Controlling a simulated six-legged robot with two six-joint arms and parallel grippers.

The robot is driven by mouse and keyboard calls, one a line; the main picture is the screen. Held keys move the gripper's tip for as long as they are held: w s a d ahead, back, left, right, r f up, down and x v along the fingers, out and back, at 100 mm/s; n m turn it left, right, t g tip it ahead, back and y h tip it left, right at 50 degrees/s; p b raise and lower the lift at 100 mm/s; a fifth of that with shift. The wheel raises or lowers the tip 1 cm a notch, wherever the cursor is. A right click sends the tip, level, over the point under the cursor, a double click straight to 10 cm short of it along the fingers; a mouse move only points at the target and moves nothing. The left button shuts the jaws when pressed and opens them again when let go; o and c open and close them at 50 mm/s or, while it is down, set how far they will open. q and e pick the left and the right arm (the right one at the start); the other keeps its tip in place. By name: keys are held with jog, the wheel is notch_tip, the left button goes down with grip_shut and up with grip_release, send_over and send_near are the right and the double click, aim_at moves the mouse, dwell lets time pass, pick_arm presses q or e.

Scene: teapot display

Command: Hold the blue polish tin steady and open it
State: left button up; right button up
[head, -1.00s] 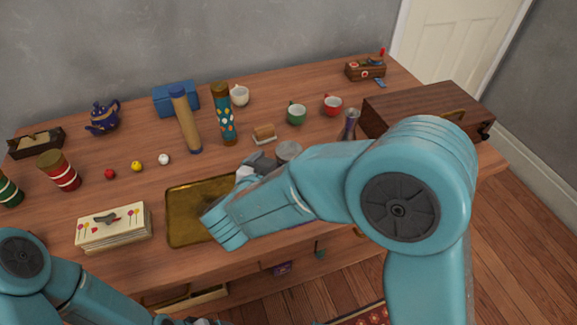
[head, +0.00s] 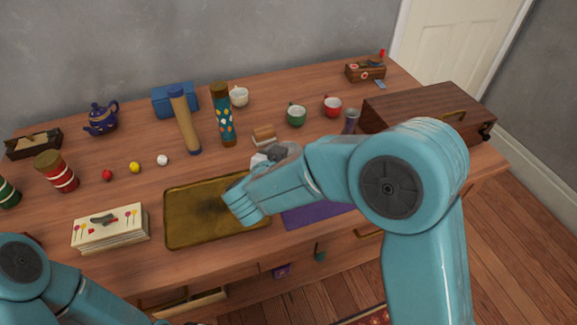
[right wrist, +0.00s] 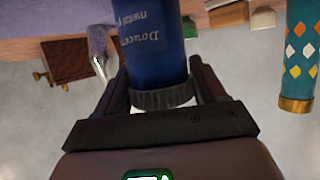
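The blue polish tin (right wrist: 152,45) shows upside down in the right wrist view, with pale lettering and a dark ribbed cap (right wrist: 163,96). The fingers of my right gripper (right wrist: 160,88) stand on both sides of it, close against its sides at the cap end. I cannot tell if they press on it. In the head view my right gripper (head: 268,158) is partly seen beyond my forearm, which hides the tin. Of my left arm (head: 75,295) the lower part shows at the bottom left; its gripper is barely at the bottom edge, and its fingers are not seen.
A brass tray (head: 185,232) lies left of my right gripper, and a purple cloth (head: 310,215) lies below my forearm. A sponge-like block (head: 263,135), cups (head: 296,116) and a patterned tube (head: 223,120) stand behind. A wooden case (head: 425,110) is at the right.

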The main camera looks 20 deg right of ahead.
jog(key=shift+r, duration=0.15)
notch_tip(320, 180, up, 20)
jog(key=p, duration=0.5)
jog(key=shift+p, duration=0.35)
jog(key=o, duration=0.7)
jog(key=c, duration=0.9)
